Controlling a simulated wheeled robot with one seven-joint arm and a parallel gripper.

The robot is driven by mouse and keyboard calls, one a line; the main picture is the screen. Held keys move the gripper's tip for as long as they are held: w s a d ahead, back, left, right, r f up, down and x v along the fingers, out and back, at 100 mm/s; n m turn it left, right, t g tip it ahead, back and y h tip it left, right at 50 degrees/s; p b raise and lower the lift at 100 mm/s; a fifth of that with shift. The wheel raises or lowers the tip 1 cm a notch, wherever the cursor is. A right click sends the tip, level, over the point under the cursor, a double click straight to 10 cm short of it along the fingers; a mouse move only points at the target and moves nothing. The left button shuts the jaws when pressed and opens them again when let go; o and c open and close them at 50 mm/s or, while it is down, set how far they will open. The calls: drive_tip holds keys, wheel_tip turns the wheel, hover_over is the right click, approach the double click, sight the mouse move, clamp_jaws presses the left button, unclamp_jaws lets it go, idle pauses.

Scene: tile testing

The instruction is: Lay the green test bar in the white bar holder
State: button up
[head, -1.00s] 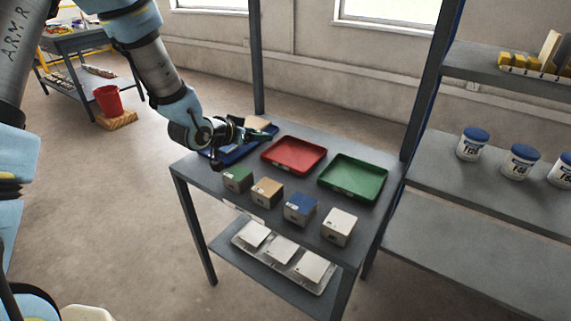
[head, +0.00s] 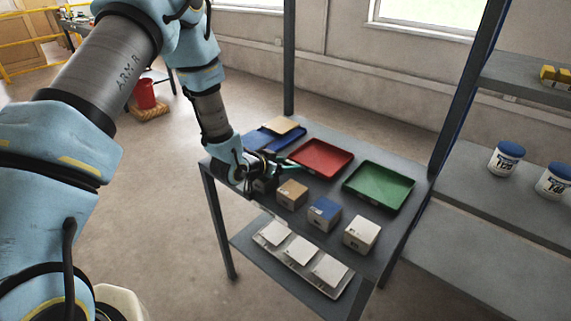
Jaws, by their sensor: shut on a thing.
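My gripper (head: 272,167) is low over the left part of the grey table, between the blue tray and the row of small boxes. It is shut on a slim green-teal piece (head: 287,163), which looks like the green test bar; it is small and partly hidden by the gripper. A white box-shaped block (head: 362,233) stands at the right end of the front row and looks like the white bar holder. My gripper is to its left, well apart from it.
Tan (head: 292,194) and blue (head: 324,213) blocks stand in the row; my gripper mostly hides the green one. Behind are a blue tray (head: 263,139) with a tan piece, a red tray (head: 321,158) and a green tray (head: 379,186). A shelf upright (head: 465,100) rises at right.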

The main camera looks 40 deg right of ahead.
drive_tip(key=o, duration=0.9)
drive_tip(key=shift+f, duration=0.15)
drive_tip(key=shift+c, duration=0.2)
drive_tip(key=o, duration=0.5)
drive_tip(key=shift+c, duration=0.2)
drive_tip(key=shift+r, duration=0.3)
drive_tip(key=shift+a+r, duration=0.1)
drive_tip(key=shift+a, duration=0.3)
drive_tip(key=b+v, duration=0.1)
drive_tip(key=v, duration=1)
drive_tip(key=shift+s+b, duration=0.1)
drive_tip(key=shift+b, duration=0.3)
